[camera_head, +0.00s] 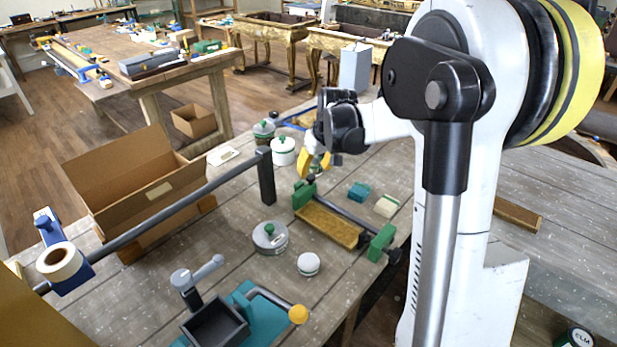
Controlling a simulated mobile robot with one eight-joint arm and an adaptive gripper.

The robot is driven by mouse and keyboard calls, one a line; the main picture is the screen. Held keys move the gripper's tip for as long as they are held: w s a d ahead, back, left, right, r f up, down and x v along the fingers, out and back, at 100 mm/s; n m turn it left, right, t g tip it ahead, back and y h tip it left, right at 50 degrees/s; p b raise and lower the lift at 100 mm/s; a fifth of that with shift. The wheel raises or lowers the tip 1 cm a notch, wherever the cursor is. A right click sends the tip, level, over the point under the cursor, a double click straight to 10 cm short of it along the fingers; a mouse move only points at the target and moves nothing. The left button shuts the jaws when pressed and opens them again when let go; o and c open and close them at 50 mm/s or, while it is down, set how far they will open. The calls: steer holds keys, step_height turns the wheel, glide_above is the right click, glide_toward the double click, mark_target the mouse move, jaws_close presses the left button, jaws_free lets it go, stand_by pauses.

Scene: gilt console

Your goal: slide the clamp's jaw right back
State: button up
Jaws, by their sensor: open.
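The clamp lies on the grey plank table, with a dark bar (342,217) between two green jaws. One green jaw (303,195) is at the bar's far left end; the other green jaw (381,242) is at the near right end, beside a dark handle (395,256). A gilt strip (328,223) lies alongside the bar between the jaws. My gripper (314,166) has yellow fingers, is open, and hangs just above the far left jaw. I cannot tell whether it touches that jaw. My arm hides part of the table to the right.
Lidded pots (283,151) stand behind the clamp. A teal block (359,191) and a pale block (387,206) lie to its right. A lidded tin (270,237) and a white jar (308,264) stand in front. A cardboard box (140,185) and long bar (185,205) are at left.

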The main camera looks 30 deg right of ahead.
mark_target(311, 176)
steer(key=b+x, duration=0.1)
steer(key=x, duration=0.3)
steer(key=shift+w+f, duration=0.2)
steer(key=shift+f, duration=0.15)
